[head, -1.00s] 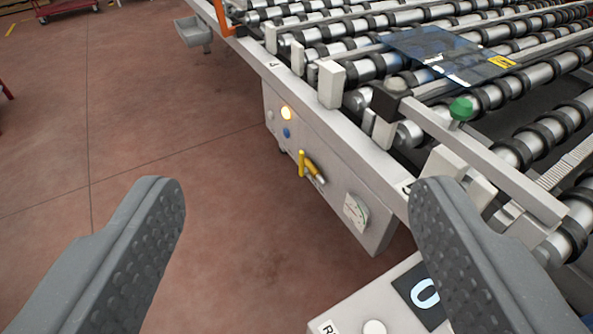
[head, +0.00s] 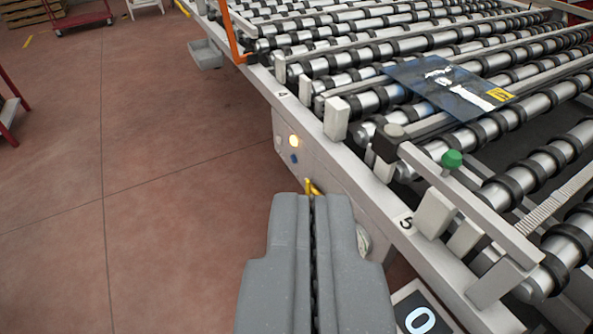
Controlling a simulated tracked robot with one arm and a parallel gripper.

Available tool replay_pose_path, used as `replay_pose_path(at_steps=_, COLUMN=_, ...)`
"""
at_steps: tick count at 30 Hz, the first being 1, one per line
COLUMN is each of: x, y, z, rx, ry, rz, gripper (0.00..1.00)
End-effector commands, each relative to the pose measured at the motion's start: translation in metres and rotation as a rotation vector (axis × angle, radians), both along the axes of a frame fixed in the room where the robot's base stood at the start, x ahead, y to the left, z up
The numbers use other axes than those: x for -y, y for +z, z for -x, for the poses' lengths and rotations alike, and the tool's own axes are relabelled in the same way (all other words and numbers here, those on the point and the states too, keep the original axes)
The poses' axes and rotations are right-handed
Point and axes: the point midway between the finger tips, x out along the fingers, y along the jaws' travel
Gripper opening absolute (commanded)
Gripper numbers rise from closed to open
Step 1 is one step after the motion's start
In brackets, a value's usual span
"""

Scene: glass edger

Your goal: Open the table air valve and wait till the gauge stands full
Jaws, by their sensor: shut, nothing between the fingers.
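The yellow handle of the air valve (head: 311,187) shows just past my fingertips on the side panel under the roller table. Most of the valve is hidden behind my gripper. My gripper (head: 313,198) is shut with its fingers together and nothing between them, in front of the panel. Whether it touches the handle I cannot tell. The gauge (head: 363,241) is mostly hidden by the right finger; only a pale edge shows, so its reading cannot be seen. A lit yellowish lamp (head: 294,141) and a blue button (head: 294,158) sit on the panel above the valve.
A box with a dark display (head: 421,318) stands at the lower right. Open floor (head: 150,220) lies to the left.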

Motion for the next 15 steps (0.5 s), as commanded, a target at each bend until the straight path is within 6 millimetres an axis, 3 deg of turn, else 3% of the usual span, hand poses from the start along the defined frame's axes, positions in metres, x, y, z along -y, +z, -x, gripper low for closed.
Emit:
replay_pose_path(at_steps=1, x=0.000, y=0.027, z=0.000, rx=0.000, ry=0.000, rz=0.000, gripper=0.00)
replay_pose_path(at_steps=6, x=0.000, y=0.066, z=0.000, rx=0.000, ry=0.000, rz=0.000, gripper=0.00)
replay_pose_path(at_steps=10, x=0.000, y=0.080, z=0.000, rx=0.000, ry=0.000, rz=0.000, gripper=0.00)
replay_pose_path(at_steps=15, x=0.000, y=0.081, z=0.000, rx=0.000, ry=0.000, rz=0.000, gripper=0.00)
